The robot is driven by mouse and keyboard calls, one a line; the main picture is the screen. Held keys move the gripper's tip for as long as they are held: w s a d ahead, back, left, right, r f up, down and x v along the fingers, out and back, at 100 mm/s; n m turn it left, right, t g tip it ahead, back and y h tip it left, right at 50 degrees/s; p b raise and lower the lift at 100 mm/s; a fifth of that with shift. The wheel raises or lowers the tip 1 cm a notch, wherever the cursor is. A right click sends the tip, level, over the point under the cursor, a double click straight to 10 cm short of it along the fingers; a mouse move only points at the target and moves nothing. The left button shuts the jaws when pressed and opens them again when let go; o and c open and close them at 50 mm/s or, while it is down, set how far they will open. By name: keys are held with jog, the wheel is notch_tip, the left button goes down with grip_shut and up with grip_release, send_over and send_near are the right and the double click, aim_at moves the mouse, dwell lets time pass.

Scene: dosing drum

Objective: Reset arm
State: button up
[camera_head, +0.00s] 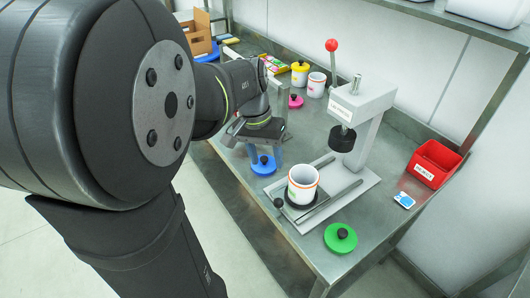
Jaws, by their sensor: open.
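My gripper (264,155) is in the middle of the view, pointing down with its jaws open and apart. It is just above or around the blue lid (263,168) with its dark knob; I cannot tell whether it touches the lid. My arm reaches in from the left and covers much of the left side and part of the table behind it.
A press (362,105) with a red-ball lever (331,45) stands right of my gripper. A white cup (303,182) with orange bands sits on its base. Around are a green lid (341,238), pink lid (296,101), yellow-lidded jar (300,73) and red bin (433,164).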

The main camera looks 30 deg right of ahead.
aim_at(278, 199)
jog(key=shift+w+r, duration=0.1)
jog(key=shift+r, duration=0.4)
jog(key=shift+f, duration=0.1)
jog(key=s+f, duration=0.1)
jog(key=f, duration=0.4)
jog(key=s+d+f, duration=0.1)
jog(key=f, duration=0.5)
jog(key=d+f, duration=0.1)
jog(key=f, duration=0.5)
jog(key=shift+s, duration=0.4)
jog(key=shift+r, duration=0.15)
notch_tip(278, 199, up, 17)
jog(key=w+a, duration=0.2)
jog(key=shift+w, duration=0.4)
jog(key=shift+s+d+f, duration=0.45)
jog(key=shift+f, duration=2.45)
jog(key=shift+s+d+f, duration=0.4)
jog(key=shift+s+f, duration=0.1)
jog(key=shift+f, duration=2.35)
jog(key=shift+s+d+f, duration=0.45)
jog(key=shift+f, duration=2.45)
jog(key=shift+d, duration=0.75)
